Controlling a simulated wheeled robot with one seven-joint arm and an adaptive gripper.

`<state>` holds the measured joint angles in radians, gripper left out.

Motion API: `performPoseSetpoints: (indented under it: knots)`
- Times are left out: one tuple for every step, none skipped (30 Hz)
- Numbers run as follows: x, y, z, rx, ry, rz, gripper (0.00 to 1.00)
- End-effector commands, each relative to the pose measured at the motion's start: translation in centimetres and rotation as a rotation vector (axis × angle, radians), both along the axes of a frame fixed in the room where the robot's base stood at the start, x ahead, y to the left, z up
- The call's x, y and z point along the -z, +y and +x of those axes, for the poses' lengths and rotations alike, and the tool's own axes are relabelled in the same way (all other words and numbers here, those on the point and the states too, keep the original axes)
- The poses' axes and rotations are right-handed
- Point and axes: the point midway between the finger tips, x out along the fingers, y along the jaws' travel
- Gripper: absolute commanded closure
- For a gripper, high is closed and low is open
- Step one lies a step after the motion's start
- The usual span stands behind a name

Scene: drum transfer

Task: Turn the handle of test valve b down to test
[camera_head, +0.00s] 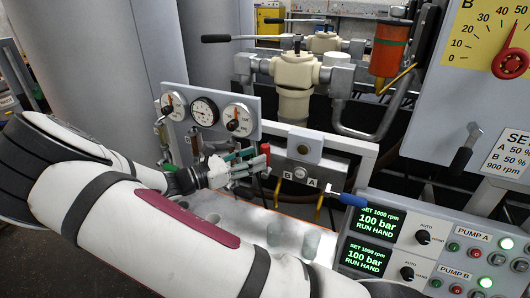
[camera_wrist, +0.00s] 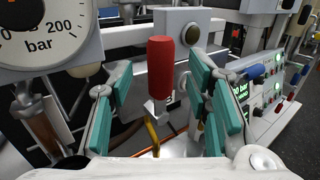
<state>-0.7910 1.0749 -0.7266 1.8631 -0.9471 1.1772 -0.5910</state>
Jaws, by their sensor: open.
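The red handle (camera_head: 265,152) stands upright at the left end of the grey valve block (camera_head: 305,174), near the letter B. Clear gaps show on both sides in the wrist view. Whether the handle is fully within the pads' depth, I cannot tell. The valve body behind it is partly hidden.
A blue handle (camera_head: 352,199) sticks out to the right near letter A. Pressure gauges (camera_head: 204,112) stand left above my gripper. A pump control panel (camera_head: 430,240) is at lower right. Glass beakers (camera_head: 312,241) stand on the tray below. Yellow pipes (camera_head: 319,207) hang under the block.

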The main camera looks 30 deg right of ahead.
Motion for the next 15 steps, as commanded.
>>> performPoseSetpoints:
  knots:
    - [-0.1,-1.0,-0.1,0.004,0.001,-0.001,0.55]
    - [0.0,-1.5,-0.1,0.004,0.001,-0.001,0.55]
    - [-0.1,-2.1,-0.2,0.004,0.002,-0.001,0.55]
    - [0.0,-2.5,-0.1,0.003,0.002,-0.001,0.55]
    - [0.0,-2.9,-0.1,0.002,0.002,-0.001,0.55]
    - [0.0,-3.3,-0.1,0.002,0.002,-0.001,0.55]
    - [0.0,-3.6,-0.1,0.003,0.001,-0.001,0.55]
    - [0.0,-3.8,-0.1,0.002,0.001,0.000,0.55]
    - [0.0,-4.1,-0.1,0.002,0.000,0.000,0.55]
    - [0.0,-4.2,-0.1,0.002,0.000,0.000,0.55]
    - [0.0,-4.4,-0.1,0.002,0.000,0.000,0.55]
    - [0.0,-4.5,-0.1,0.002,0.000,0.000,0.55]
    - [0.0,-4.5,-0.1,0.001,0.000,0.000,0.55]
    - [0.0,-4.6,-0.1,0.001,0.000,0.000,0.55]
    - [0.0,-4.6,-0.1,0.001,0.000,0.000,0.55]
